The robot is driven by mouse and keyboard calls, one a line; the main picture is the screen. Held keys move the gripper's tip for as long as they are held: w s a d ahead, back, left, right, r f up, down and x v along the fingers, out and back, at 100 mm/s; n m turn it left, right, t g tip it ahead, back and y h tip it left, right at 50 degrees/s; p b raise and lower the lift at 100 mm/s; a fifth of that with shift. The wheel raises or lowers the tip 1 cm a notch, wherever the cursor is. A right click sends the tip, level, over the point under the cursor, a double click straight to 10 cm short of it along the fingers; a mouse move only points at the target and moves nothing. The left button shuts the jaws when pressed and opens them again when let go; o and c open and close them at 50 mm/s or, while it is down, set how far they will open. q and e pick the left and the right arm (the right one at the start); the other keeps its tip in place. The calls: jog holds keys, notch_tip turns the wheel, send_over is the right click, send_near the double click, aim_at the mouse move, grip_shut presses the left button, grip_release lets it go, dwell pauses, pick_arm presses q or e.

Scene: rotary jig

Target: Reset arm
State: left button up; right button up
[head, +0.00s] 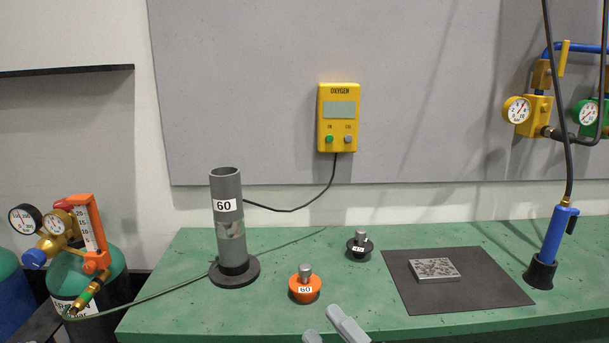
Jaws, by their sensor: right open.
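My right gripper (331,331) shows only as grey fingertips at the bottom edge of the head view, in front of the green table's near edge. Its fingers are apart with nothing seen between them. The rest of this gripper and its arm is below the frame. My left gripper is not in view. A grey tube labelled 60 (226,190) stands upright on a dark round base. An orange knob piece labelled 60 (305,288) and a black knob piece labelled 45 (360,246) sit on the table to its right.
The green table (180,290) carries a dark mat (470,293) with a grey metal block (434,270). A blue torch (557,235) stands in a black holder at right. Gas cylinders with gauges (60,235) stand at left. A yellow oxygen meter (338,118) hangs on the wall.

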jog(key=s+d+f+m+g+h+p, duration=0.1)
jog(key=s+d+f+m+h, duration=0.2)
jog(key=d+f+m+h, duration=0.35)
jog(key=s+d+f+m+h, duration=0.2)
jog(key=d+f+m+h, duration=0.2)
jog(key=f+m, duration=0.45)
jog(key=s+d+f+m+g+h+p, duration=0.1)
jog(key=s+d+f+m+g+h, duration=0.2)
jog(key=s+f, duration=0.7)
jog(key=s+d+m+g, duration=0.1)
jog(key=d+m+g, duration=0.1)
jog(key=d, duration=0.1)
jog(key=shift+s+f, duration=0.2)
jog(key=shift+f, duration=0.05)
